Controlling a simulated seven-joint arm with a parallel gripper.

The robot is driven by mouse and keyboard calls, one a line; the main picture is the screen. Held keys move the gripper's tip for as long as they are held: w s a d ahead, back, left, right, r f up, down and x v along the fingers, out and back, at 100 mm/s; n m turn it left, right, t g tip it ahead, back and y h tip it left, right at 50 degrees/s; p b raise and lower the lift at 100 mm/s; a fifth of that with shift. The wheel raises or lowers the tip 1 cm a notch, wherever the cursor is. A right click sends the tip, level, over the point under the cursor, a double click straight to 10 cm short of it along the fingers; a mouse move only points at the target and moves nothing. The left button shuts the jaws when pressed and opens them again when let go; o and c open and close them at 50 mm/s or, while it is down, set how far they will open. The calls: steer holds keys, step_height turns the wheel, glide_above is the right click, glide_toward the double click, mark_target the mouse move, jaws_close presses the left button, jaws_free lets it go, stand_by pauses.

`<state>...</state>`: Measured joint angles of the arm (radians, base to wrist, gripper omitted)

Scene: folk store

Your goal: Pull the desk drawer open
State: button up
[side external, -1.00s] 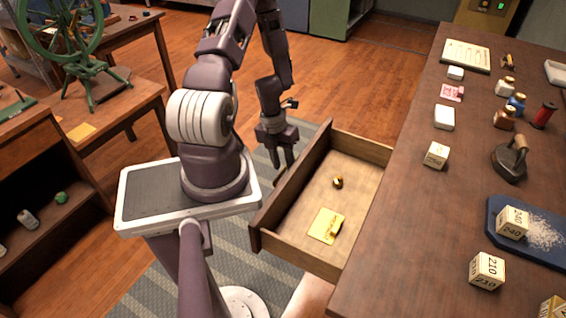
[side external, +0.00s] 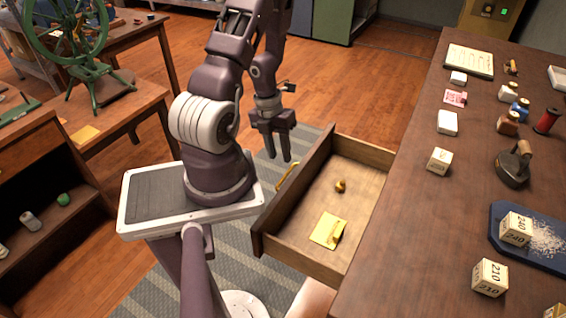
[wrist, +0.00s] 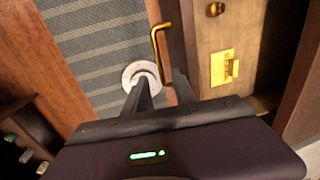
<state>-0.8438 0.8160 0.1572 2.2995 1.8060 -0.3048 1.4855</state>
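The desk drawer (side external: 267,244) is pulled out from the desk (side external: 420,225). A yellow plate-like item (side external: 326,231) and a small brass piece (side external: 340,186) lie inside it. Its brass handle (side external: 287,176) is on the outer face of the front; the handle also shows in the wrist view (wrist: 156,40).
The desk top holds numbered blocks (side external: 489,277), an iron (side external: 514,165), a blue tray (side external: 500,240) and several small bottles. A bench with a green wheel (side external: 75,35) stands at left. The striped rug (side external: 185,270) lies below; floor behind my arm is clear.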

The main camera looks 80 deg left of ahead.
mark_target(285, 176)
steer(key=f, duration=0.4)
steer(key=w+f, duration=0.1)
steer(key=f, duration=0.2)
steer(key=shift+d, duration=0.35)
jaws_close()
stand_by(1.0)
